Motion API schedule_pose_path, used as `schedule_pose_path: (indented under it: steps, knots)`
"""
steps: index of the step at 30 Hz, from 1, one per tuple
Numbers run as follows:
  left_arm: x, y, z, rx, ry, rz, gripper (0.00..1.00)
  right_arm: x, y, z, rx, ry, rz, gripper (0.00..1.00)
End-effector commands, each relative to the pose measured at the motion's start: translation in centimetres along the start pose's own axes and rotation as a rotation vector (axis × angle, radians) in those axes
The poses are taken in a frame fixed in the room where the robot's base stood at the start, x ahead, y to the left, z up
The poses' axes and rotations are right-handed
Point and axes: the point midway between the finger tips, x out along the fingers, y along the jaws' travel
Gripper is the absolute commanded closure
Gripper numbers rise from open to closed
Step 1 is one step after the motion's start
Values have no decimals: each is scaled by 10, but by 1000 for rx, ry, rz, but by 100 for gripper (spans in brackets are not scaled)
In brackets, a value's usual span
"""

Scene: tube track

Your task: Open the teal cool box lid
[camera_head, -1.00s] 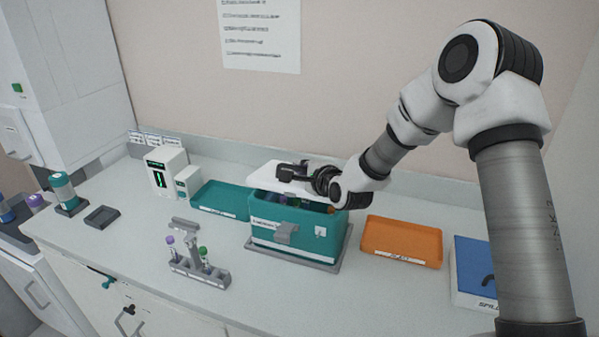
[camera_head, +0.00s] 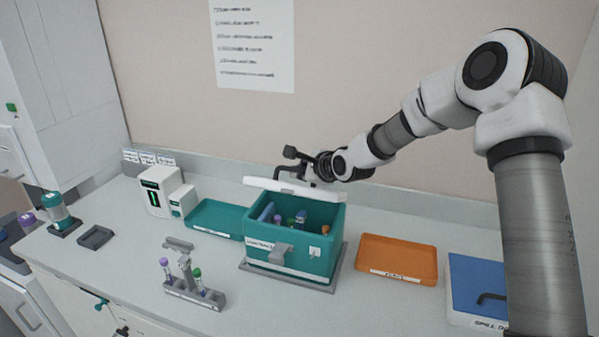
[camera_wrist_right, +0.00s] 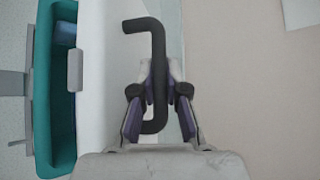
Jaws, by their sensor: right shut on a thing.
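The teal cool box (camera_head: 293,253) stands on the counter with its white lid (camera_head: 275,185) tilted up at the back. Its inside shows, with several tubes (camera_head: 280,219) in it. My right gripper (camera_head: 300,168) is at the lid, above the rear of the box. In the right wrist view my right gripper (camera_wrist_right: 160,95) is shut on the black lid handle (camera_wrist_right: 158,60). The white lid (camera_wrist_right: 112,70) and the teal box wall (camera_wrist_right: 42,95) also show there. My left gripper is not in view.
A teal tray (camera_head: 216,216) lies left of the box and an orange tray (camera_head: 398,262) right of it. A tube rack (camera_head: 194,292) stands in front on the left. A blue-topped box (camera_head: 478,285) is at the far right.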

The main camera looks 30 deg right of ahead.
Motion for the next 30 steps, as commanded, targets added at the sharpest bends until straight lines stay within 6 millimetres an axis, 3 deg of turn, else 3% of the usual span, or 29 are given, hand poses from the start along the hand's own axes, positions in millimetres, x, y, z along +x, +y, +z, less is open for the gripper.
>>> schedule_pose_path:
  steps: [2, 3, 15, 30]
  knots:
    - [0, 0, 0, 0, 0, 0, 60, 0, -1, 0, -1, -1, -3, 100]
    - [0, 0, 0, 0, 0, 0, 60, 0, -1, 0, -1, -1, -3, 77]
    - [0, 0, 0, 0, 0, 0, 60, -6, -1, 0, 2, 0, -2, 75]
    - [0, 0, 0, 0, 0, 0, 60, -103, -2, 1, 7, -4, -6, 75]
